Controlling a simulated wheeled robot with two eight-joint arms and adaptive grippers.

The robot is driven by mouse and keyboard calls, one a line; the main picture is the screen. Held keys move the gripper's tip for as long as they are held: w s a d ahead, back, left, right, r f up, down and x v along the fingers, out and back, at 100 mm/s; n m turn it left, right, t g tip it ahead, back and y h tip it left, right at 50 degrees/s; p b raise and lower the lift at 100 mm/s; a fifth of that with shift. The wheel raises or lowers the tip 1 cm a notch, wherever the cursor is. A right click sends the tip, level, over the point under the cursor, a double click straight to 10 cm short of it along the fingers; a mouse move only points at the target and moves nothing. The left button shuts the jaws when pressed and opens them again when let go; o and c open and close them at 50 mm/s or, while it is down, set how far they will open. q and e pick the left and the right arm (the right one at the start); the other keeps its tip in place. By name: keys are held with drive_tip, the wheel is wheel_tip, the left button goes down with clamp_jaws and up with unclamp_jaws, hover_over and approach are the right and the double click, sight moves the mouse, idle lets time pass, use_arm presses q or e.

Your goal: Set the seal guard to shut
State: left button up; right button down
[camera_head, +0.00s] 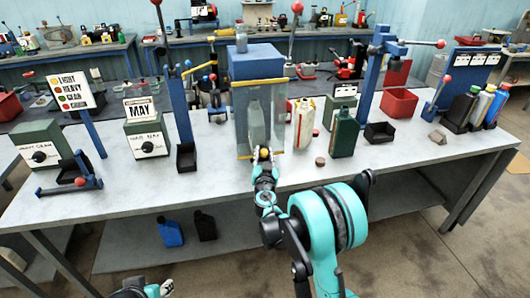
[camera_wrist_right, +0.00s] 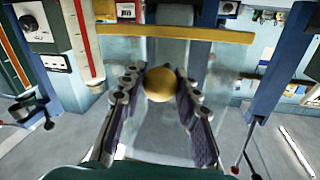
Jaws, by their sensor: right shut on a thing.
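The seal guard (camera_head: 236,120) is a clear panel with yellow edging on the front of a blue machine (camera_head: 256,62). It hangs over the machine's front, and a pale bottle (camera_head: 256,122) shows behind it. A yellow bar of it crosses the top of the right wrist view (camera_wrist_right: 180,34). My right gripper (camera_head: 264,158) is at the guard's lower edge, shut on a yellow ball knob (camera_wrist_right: 159,84), with the knob between both fingers. My left gripper (camera_head: 152,290) shows only in part at the bottom edge, low in front of the table; its opening is unclear.
A cream bottle (camera_head: 304,124) and a green bottle (camera_head: 343,134) stand just right of the guard, with a small brown cap (camera_head: 320,162) in front. A blue lever post (camera_head: 372,75) stands further right. The table (camera_head: 225,180) is clear at the front left of the guard.

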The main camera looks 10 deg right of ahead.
drive_tip(key=shift+s+f+b, duration=0.1)
drive_tip(key=shift+f+b, duration=0.6)
drive_tip(key=shift+f, duration=1.1)
drive_tip(key=c, duration=1.1)
unclamp_jaws()
drive_tip(key=shift+f, duration=0.15)
drive_tip(key=s, duration=0.4)
drive_tip(key=s+a, duration=0.1)
drive_tip(key=s, duration=0.2)
drive_tip(key=s+a, duration=0.1)
drive_tip(key=s, duration=0.3)
drive_tip(key=shift+s+a, duration=0.2)
drive_tip(key=shift+s, duration=0.15)
